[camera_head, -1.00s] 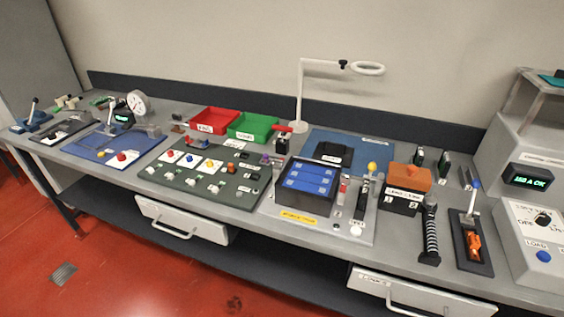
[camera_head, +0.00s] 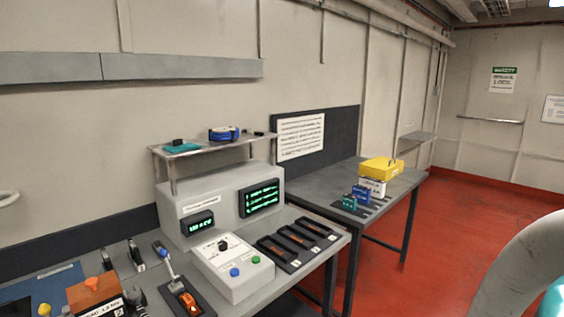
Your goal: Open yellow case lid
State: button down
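The yellow case (camera_head: 381,168) sits on the far grey table (camera_head: 330,200), near its right end. It stands on or just behind a white labelled box (camera_head: 372,187); I cannot tell which. Its lid looks shut, and a small handle or latch shows on its right part. My gripper is not in view. A pale curved part at the lower right edge appears to be my own arm.
A blue box (camera_head: 361,195) and a teal block (camera_head: 349,203) stand in front of the case. A grey console (camera_head: 222,207) with green displays and a raised shelf (camera_head: 205,144) stands on the nearer bench. Red floor (camera_head: 455,235) is open to the right.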

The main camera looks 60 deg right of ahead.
aim_at(382, 164)
jog(key=z, duration=2.3)
jog(key=i+l, duration=0.3)
jog(key=i, duration=0.2)
jog(key=i+l, duration=0.25)
jog(key=i, duration=0.2)
jog(key=i+l, duration=0.3)
jog(key=i, duration=0.2)
jog(key=i+l, duration=0.3)
jog(key=i, duration=0.2)
jog(key=i+l, duration=0.25)
jog(key=i, duration=0.2)
jog(key=i+l, duration=0.3)
jog(key=i, duration=0.2)
